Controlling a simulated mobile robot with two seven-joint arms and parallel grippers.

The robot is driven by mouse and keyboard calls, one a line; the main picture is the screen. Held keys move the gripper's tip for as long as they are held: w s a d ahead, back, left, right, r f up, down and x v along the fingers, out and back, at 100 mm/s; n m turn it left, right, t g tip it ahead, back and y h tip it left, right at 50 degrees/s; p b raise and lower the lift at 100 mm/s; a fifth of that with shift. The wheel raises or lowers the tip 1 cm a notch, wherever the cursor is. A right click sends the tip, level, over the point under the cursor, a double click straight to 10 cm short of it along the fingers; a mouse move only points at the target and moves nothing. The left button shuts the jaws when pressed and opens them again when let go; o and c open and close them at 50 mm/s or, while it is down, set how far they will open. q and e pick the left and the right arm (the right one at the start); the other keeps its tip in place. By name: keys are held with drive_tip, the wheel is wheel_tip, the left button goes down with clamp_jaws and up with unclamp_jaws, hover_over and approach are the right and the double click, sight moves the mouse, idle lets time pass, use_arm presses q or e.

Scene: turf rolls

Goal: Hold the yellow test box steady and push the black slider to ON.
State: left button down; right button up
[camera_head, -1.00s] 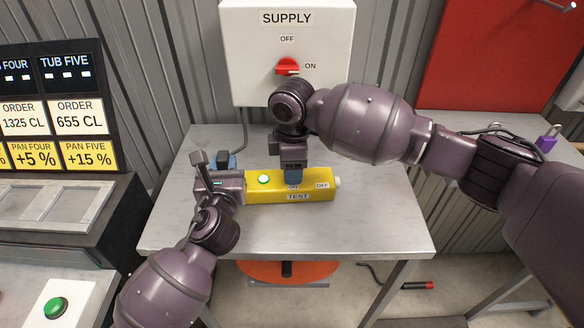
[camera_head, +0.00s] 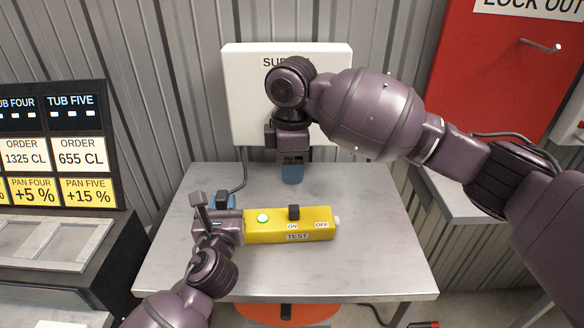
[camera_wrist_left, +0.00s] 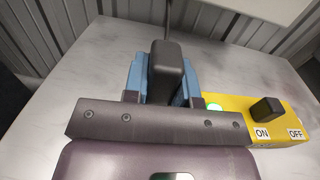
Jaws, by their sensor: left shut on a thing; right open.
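The yellow test box (camera_head: 265,230) lies on the grey table, with a lit green lamp (camera_head: 263,217) on its top. The black slider (camera_head: 293,212) stands above the ON label (camera_head: 292,226), left of the OFF label; the left wrist view also shows the slider (camera_wrist_left: 267,108) by ON.
A white supply box (camera_head: 240,95) stands behind the table (camera_head: 370,250), partly covered by my right arm. A red lockout board (camera_head: 480,75) is at the right. Order displays (camera_head: 55,150) stand at the left. The table's right part is clear.

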use_arm(q)
drive_tip(key=shift+a+f, duration=0.15)
drive_tip(key=shift+f, duration=0.25)
drive_tip(key=c, duration=1.2)
unclamp_jaws()
drive_tip(key=o, duration=0.4)
drive_tip(key=shift+w+r, duration=0.1)
drive_tip(key=shift+c, duration=0.2)
drive_tip(key=shift+r, duration=0.15)
